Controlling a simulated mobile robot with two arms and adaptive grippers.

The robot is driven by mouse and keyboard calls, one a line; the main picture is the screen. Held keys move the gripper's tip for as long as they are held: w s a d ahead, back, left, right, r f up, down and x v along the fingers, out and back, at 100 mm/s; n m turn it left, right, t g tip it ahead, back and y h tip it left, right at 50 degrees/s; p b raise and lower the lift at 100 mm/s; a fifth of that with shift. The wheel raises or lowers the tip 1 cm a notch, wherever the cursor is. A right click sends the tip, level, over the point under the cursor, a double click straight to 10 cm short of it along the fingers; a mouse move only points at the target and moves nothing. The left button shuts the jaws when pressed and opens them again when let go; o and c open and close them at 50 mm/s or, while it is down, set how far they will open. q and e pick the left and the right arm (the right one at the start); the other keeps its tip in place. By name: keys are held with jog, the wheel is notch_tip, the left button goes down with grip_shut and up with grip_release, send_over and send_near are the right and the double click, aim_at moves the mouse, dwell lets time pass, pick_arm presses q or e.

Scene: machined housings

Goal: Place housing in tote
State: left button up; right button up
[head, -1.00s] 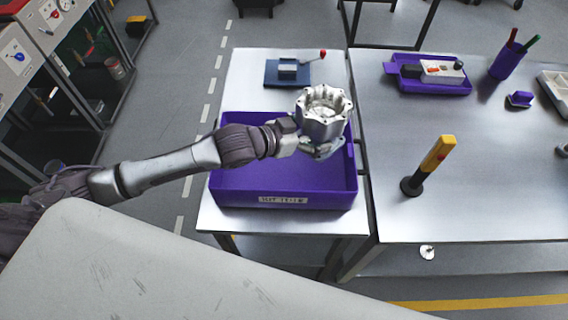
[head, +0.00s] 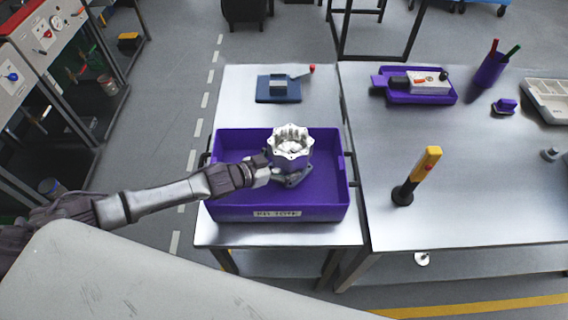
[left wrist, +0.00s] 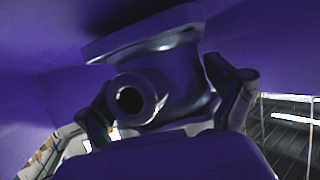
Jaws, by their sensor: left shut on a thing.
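The housing (head: 292,146) is a silver machined part with a scalloped open top. In the head view it is upright over the inside of the purple tote (head: 235,206), right of its middle. My left gripper (head: 277,174) reaches in from the left and is shut on the housing's lower part. The left wrist view shows the housing (left wrist: 178,82) between the two fingers (left wrist: 170,105), with a round bore facing the camera and purple walls around. I cannot tell whether its underside touches the tote floor. My right gripper is not in view.
A blue fixture with a red-tipped lever (head: 279,88) stands behind the tote. On the right table are a purple tray with a device (head: 420,88), a yellow-and-black upright tool (head: 418,176), a purple pen cup (head: 489,70) and a pale tray (head: 550,98). The tote's left part is empty.

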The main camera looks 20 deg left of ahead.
pick_arm(q)
jog(key=shift+w+d+f, duration=0.1)
jog(key=shift+f, duration=0.25)
jog(key=shift+f, duration=0.15)
jog(key=o, duration=1.5)
jog(key=shift+f, duration=0.15)
jog(key=shift+c, duration=0.2)
